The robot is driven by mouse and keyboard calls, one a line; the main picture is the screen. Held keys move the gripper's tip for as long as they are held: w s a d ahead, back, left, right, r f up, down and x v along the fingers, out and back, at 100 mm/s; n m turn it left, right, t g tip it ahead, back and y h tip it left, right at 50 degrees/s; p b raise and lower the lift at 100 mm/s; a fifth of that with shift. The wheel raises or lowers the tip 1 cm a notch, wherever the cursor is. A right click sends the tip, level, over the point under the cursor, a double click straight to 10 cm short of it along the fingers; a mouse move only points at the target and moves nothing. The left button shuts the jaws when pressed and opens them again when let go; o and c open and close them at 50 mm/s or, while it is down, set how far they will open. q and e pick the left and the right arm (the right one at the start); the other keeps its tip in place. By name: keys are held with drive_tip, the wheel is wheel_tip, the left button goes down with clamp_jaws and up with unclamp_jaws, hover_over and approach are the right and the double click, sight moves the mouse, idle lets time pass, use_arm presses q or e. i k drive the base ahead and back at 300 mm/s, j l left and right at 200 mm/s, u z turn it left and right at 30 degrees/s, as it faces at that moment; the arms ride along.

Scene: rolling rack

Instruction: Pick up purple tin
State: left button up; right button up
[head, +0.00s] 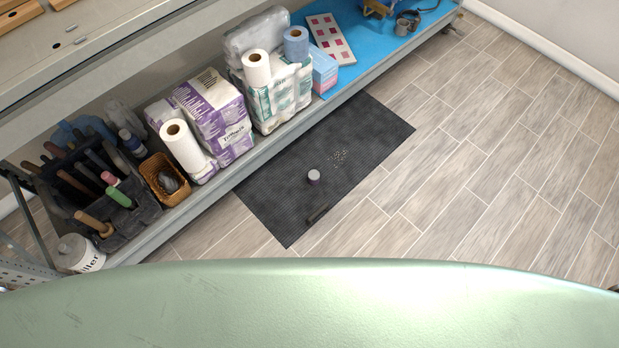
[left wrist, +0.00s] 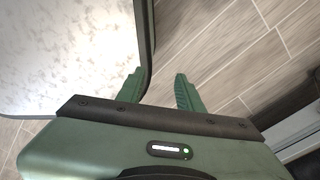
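The tin does not show in the left wrist view. My left gripper (left wrist: 158,88) shows in the left wrist view with its two green fingers apart and nothing between them. Floor tiles lie beyond it, and it is away from the tin. Neither gripper shows in the head view, and my right gripper is not seen.
A rack's low shelf (head: 255,150) runs along the mat's far side, holding paper rolls (head: 185,145), a tool caddy (head: 130,215) and a wicker basket (head: 160,185). Tiled floor (head: 480,150) at right is clear.

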sight(313, 175)
drive_tip(key=l+u, duration=0.1)
drive_tip(key=u, duration=0.3)
drive_tip(key=i+l+u, duration=0.1)
drive_tip(key=u, duration=0.25)
drive_tip(key=l+u, duration=0.2)
drive_tip(key=u, duration=0.2)
drive_tip(key=l+u, duration=0.2)
drive_tip(key=l, duration=0.3)
drive_tip(key=l+u, duration=0.25)
drive_tip(key=l, duration=0.3)
drive_tip(key=k+l+u, duration=0.2)
drive_tip(key=l, duration=0.25)
drive_tip(key=k+l+u, duration=0.1)
drive_tip(key=l+u, duration=0.15)
drive_tip(key=l, duration=0.25)
